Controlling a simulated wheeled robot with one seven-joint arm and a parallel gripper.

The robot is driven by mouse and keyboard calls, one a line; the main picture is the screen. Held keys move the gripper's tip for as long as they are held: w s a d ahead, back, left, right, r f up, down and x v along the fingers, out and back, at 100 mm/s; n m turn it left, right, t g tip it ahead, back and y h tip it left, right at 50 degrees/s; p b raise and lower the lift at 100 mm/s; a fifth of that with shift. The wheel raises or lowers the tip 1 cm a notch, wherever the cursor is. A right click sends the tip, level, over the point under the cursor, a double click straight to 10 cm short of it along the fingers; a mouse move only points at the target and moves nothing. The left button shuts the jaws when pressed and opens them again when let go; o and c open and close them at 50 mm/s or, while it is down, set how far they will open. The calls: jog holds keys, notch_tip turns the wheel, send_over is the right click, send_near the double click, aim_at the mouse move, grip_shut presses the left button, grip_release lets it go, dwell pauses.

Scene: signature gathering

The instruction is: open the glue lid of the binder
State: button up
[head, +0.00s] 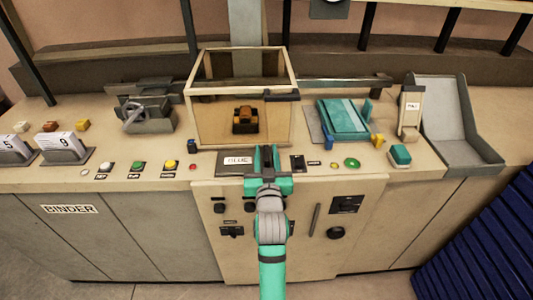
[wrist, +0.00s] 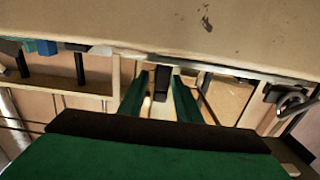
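The binder is a beige bench, labelled BINDER (head: 70,209) on its front. A plate labelled GLUE (head: 237,160) lies near its front edge, below the clear framed box (head: 190,115). My gripper (head: 266,155) is just right of this label, low over the front edge, and hides what is behind it. In the wrist view, the two green fingers (wrist: 158,95) are apart. A dark upright block (wrist: 160,84) shows between them with gaps on both sides; I cannot tell whether it is the lid's handle. The glue lid itself is not clearly visible.
Buttons (head: 138,165) line the front edge on the left. A green button (head: 352,162) sits to the right. Numbered stacks (head: 62,141) stand at far left. A dark handle (head: 282,95) is on the box frame.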

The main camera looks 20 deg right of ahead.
grip_shut()
jog(key=shift+r, duration=0.1)
